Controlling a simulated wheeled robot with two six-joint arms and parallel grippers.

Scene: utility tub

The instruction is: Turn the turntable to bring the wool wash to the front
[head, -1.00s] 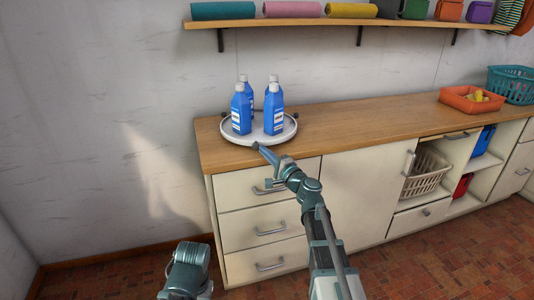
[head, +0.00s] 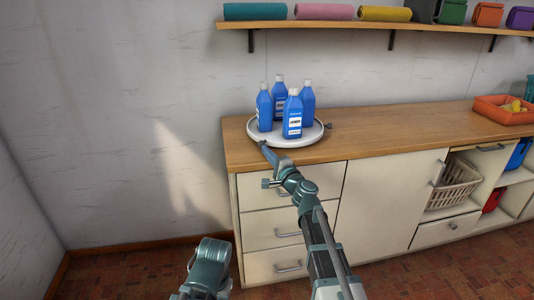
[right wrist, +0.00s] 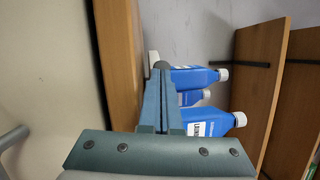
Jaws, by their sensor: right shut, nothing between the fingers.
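The white round turntable (head: 312,134) stands on the left end of the wooden counter. Several similar blue bottles with white caps stand upright on it. One bottle (head: 292,116) is at the front with its label outward; I cannot read which is the wool wash. My right gripper (head: 266,151) is shut and empty at the front-left rim.
The counter (head: 400,125) is clear to the right up to an orange basket (head: 500,110). A shelf (head: 380,26) with rolled towels hangs above. Drawers with handles and a cubby holding a beige basket (head: 453,185) are below. A wall is at the left.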

